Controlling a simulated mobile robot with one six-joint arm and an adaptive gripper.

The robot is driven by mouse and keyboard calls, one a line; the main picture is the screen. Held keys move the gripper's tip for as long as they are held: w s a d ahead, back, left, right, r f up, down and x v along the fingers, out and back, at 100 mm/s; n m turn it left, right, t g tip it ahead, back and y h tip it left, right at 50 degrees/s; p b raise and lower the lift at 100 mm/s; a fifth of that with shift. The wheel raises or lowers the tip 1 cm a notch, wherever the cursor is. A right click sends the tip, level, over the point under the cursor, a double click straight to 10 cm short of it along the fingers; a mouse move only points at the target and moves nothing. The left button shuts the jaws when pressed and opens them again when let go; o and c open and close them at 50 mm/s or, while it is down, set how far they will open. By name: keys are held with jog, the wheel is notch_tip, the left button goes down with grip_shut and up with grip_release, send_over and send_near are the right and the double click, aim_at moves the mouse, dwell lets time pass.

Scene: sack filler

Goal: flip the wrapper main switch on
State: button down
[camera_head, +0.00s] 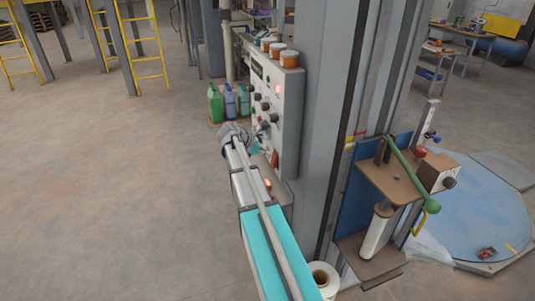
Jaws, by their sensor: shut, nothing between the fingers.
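The wrapper stands at the right, with a blue round turntable (470,205) and a brown carriage (390,183) on a post. A small box (437,171) with a dark knob (449,183) sits on the carriage side. I cannot tell whether this knob is the main switch, or its position. A grey control panel (285,115) with dark knobs and a red part (275,158) faces left on the pillar. My gripper (262,131) appears small and partly blurred in front of that panel, apart from the wrapper. It is shut and empty. Contact with the panel cannot be told.
Orange-lidded jars (289,59) stand on the panel. A green lever (412,172) crosses the carriage. Open floor (110,190) lies left.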

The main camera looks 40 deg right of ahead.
jog(key=shift+r+p, duration=0.55)
jog(key=shift+r, duration=0.15)
jog(key=shift+a, duration=0.1)
jog(key=shift+w+a+r, duration=0.15)
jog(key=shift+a, duration=0.35)
jog(key=d+r+p+v, duration=0.1)
jog(key=p+v, duration=0.8)
jog(key=v, duration=0.3)
jog(key=shift+a, duration=0.1)
dwell(0.5)
